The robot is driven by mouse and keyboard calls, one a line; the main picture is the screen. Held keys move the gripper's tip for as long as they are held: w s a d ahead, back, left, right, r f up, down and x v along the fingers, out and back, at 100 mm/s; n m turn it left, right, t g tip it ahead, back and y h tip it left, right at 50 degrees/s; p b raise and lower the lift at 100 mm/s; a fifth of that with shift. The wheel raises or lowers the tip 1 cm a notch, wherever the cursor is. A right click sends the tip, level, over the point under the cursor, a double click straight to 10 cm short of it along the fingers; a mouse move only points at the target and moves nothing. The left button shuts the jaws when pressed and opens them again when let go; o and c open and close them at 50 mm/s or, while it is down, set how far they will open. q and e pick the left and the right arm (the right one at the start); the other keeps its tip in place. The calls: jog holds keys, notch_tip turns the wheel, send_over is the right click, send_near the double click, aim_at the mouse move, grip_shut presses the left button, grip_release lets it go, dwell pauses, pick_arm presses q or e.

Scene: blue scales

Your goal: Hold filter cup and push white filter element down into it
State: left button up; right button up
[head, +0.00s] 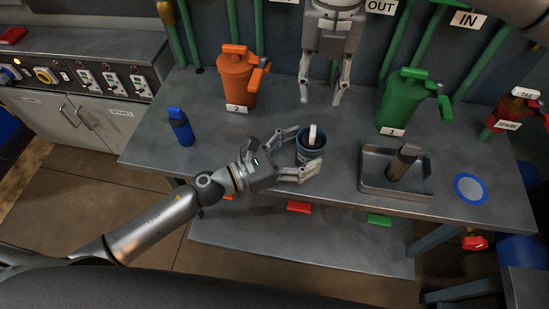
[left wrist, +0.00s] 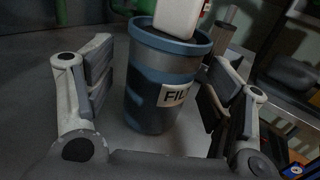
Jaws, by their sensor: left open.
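The blue-grey filter cup (head: 312,156) stands upright on the metal table; in the left wrist view the cup (left wrist: 150,95) shows a white label reading "FIL". The white filter element (head: 313,133) sticks up out of the cup's mouth; it also shows in the left wrist view (left wrist: 180,15), cut off by the top edge. How deep it sits is hidden. My left gripper (head: 308,152) is open, with a finger on either side of the cup and gaps visible in the wrist view. My right gripper (head: 320,100) is open and empty, pointing down behind the cup.
An orange canister (head: 236,80) and a green canister (head: 402,102) stand at the back. A blue bottle (head: 180,127) is at left. A metal tray (head: 375,187) holding a dark cylinder (head: 403,162) and a blue-rimmed disc (head: 470,188) are at right.

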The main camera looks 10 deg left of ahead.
pick_arm(q)
jog(key=v, duration=0.9)
jog(key=shift+s+a, duration=0.15)
